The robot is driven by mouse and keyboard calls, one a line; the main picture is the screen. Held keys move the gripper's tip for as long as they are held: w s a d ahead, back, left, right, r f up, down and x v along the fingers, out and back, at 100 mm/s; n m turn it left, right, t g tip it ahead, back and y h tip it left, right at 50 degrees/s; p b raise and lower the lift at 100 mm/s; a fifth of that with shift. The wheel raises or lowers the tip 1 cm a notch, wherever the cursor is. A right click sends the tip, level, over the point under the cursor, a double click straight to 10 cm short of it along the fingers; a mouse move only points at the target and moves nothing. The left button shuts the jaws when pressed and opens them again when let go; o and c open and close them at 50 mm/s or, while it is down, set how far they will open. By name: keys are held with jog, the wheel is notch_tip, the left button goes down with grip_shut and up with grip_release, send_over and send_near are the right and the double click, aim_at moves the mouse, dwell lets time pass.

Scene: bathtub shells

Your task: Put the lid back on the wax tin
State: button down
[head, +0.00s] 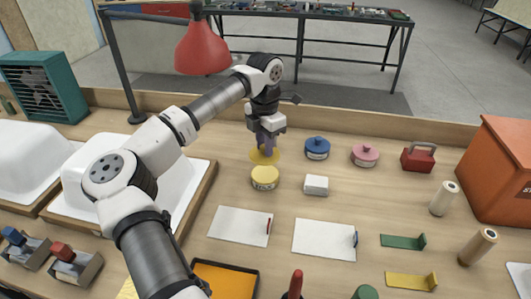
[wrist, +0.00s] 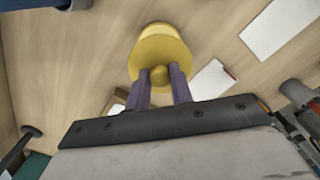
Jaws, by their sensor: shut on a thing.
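My gripper (head: 265,150) points down with its purple fingers closed on the knob of a round yellow lid (head: 256,156). The wrist view shows the knob (wrist: 159,74) pinched between the two fingertips, with the lid's disc (wrist: 160,53) beyond them. The yellow tin (head: 265,179), with a label on its front, stands upright on the bench. In the head view it is just in front of and below the lid; part of it also shows past the lid in the wrist view (wrist: 157,31). The exact gap between lid and tin is hard to tell.
A blue-lidded tin (head: 317,148) and a pink-lidded tin (head: 364,155) stand to the right. A small white box (head: 316,185) sits right of the yellow tin. White cards (head: 240,225) lie nearer. A red lamp (head: 202,48) hangs left of my arm; a white tub shell (head: 185,190) is left.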

jog(key=shift+f+b, duration=2)
jog(key=shift+f, duration=1.35)
jog(key=shift+w+f, duration=0.1)
jog(key=c, duration=1.1)
grip_release()
jog(key=shift+c, duration=0.2)
jog(key=shift+o, duration=0.2)
jog(key=o, duration=0.4)
jog(key=shift+o, duration=0.2)
